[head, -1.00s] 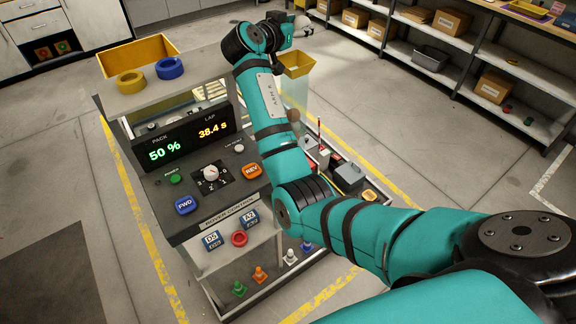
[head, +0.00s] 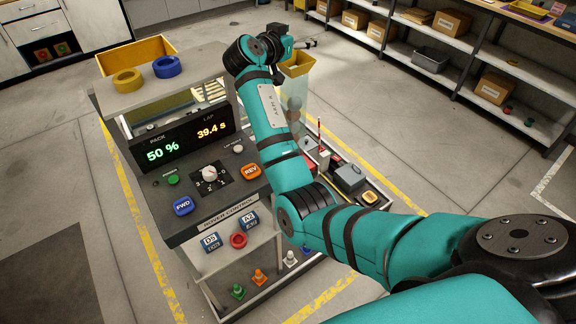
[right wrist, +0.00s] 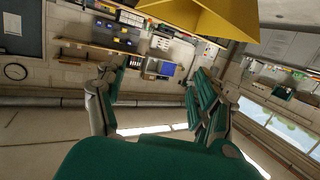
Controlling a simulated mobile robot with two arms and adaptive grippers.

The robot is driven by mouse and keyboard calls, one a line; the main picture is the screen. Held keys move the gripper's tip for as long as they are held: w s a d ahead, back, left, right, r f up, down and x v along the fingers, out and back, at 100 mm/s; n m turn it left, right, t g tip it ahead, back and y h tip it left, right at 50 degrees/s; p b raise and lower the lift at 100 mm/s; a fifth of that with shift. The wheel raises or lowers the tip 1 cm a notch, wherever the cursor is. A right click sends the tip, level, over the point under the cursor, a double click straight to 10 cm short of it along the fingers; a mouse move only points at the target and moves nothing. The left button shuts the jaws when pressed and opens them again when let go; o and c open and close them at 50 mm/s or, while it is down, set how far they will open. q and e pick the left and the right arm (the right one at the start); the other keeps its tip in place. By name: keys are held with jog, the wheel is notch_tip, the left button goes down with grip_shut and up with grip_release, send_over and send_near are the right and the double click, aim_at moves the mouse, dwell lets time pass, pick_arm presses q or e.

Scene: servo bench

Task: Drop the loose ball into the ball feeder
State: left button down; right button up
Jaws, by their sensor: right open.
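The ball feeder's yellow funnel (head: 297,66) sits on top of a clear upright column behind my right arm in the head view. Brownish round shapes (head: 294,102) show dimly inside the column. The funnel (right wrist: 200,16) also fills the top of the right wrist view. My right gripper (head: 306,44) is just behind and above the funnel in the head view, small and partly hidden by its own wrist. In the right wrist view its fingers (right wrist: 158,82) are spread with nothing between them. I cannot make out a loose ball outside the feeder. My left gripper is out of view.
The control bench (head: 222,207) with buttons and a dial stands to the left of my arm. A yellow bin (head: 140,52) and two rings lie on its upper shelf. Shelves with boxes (head: 495,87) stand at the right.

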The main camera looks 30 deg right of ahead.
jog(key=v, duration=1.2)
